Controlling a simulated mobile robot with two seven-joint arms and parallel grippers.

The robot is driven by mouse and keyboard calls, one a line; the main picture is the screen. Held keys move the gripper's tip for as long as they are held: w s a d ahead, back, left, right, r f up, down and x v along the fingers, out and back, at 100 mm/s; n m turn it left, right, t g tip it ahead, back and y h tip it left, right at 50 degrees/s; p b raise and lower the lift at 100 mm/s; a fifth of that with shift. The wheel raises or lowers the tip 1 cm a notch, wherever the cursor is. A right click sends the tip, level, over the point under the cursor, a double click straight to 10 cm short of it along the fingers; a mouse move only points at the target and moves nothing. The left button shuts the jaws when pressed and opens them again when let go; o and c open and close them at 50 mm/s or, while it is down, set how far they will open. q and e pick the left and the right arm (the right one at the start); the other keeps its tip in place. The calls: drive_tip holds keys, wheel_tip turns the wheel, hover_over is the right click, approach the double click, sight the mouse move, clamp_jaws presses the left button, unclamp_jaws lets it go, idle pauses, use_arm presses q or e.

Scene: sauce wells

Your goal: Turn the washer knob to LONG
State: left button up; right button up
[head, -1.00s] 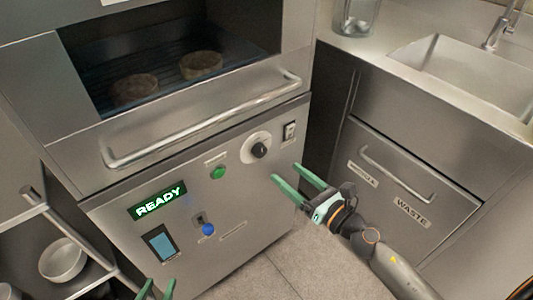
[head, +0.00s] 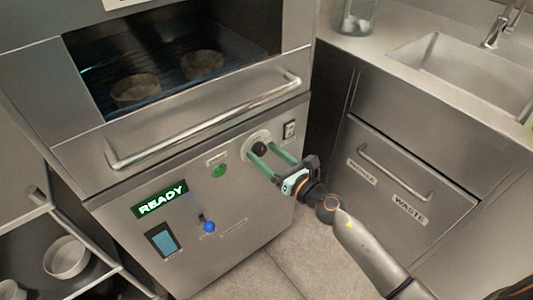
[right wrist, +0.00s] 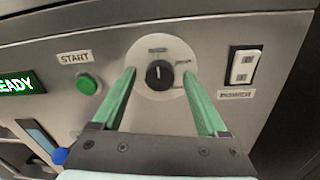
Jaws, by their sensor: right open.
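The washer knob (right wrist: 159,74) is a black dial on a round white plate (right wrist: 176,50) with small labels around it, too blurred to read. Its pointer mark aims roughly up in the right wrist view. In the head view the knob (head: 260,148) sits on the steel front panel, at upper right. My right gripper (head: 262,158) is open, its green fingers pointing at the panel. In the right wrist view the fingers (right wrist: 160,75) stand either side of the knob, with gaps to both. Whether the fingertips reach the panel cannot be told. My left gripper is not in view.
A green START button (right wrist: 88,84) is left of the knob and a white power switch (right wrist: 244,68) is right of it. A blue-knobbed lever (head: 209,227) and a green READY display (head: 160,199) are lower left. A long handle bar (head: 205,122) runs above.

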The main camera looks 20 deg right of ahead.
clamp_jaws()
idle(0.4)
